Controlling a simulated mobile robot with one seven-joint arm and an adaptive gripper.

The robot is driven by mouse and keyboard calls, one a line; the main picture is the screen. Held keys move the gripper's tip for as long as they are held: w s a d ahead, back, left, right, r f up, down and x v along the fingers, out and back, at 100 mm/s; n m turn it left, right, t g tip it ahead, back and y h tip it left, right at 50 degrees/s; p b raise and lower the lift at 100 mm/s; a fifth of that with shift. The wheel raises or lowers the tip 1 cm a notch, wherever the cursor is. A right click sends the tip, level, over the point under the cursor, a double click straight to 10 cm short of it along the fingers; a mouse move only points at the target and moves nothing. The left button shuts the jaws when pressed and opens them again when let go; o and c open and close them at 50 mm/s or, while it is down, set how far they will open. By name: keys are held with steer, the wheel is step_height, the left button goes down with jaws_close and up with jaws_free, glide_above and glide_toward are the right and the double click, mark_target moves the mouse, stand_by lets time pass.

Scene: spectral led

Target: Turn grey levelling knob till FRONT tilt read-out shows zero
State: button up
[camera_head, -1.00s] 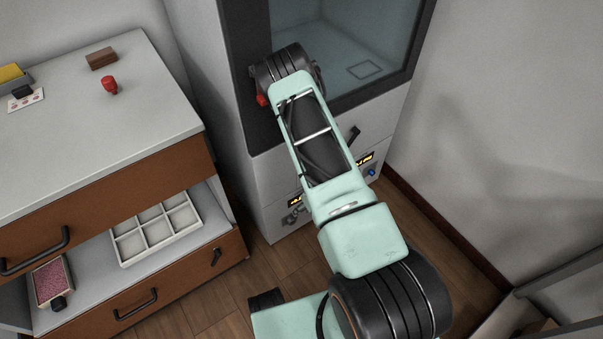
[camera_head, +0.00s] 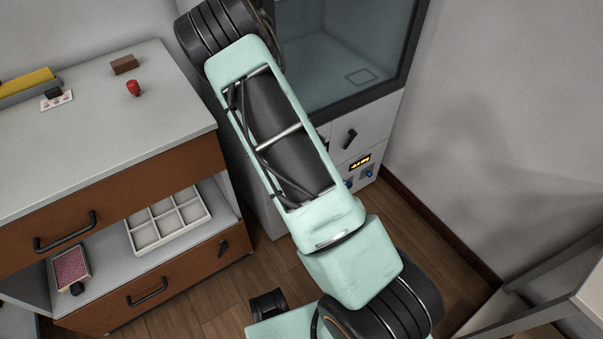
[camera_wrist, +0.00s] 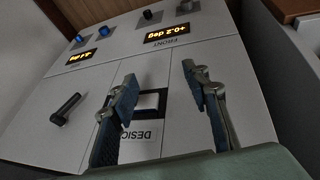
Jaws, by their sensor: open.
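In the wrist view, which looks at the panel upside down, the FRONT tilt read-out (camera_wrist: 167,33) glows amber and seems to read +0.2 deg. The grey levelling knob (camera_wrist: 183,7) is at the top edge of the picture, beyond that read-out, with a dark knob (camera_wrist: 147,15) beside it. My gripper (camera_wrist: 163,80) is open and empty over the panel, its fingers on either side of a white square in a black frame (camera_wrist: 150,102). The fingers are apart from the knob. In the head view my arm hides the gripper, the FRONT read-out and the grey knob.
A second amber read-out (camera_wrist: 82,57) has two blue knobs (camera_wrist: 102,30) by it; it also shows in the head view (camera_head: 360,162). A dark handle (camera_wrist: 65,107) stands out from the panel. A drawer unit (camera_head: 110,185) stands at left.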

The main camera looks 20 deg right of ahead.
steer(key=shift+w+v, duration=0.2)
steer(key=shift+v, duration=1.1)
steer(key=shift+r, duration=0.15)
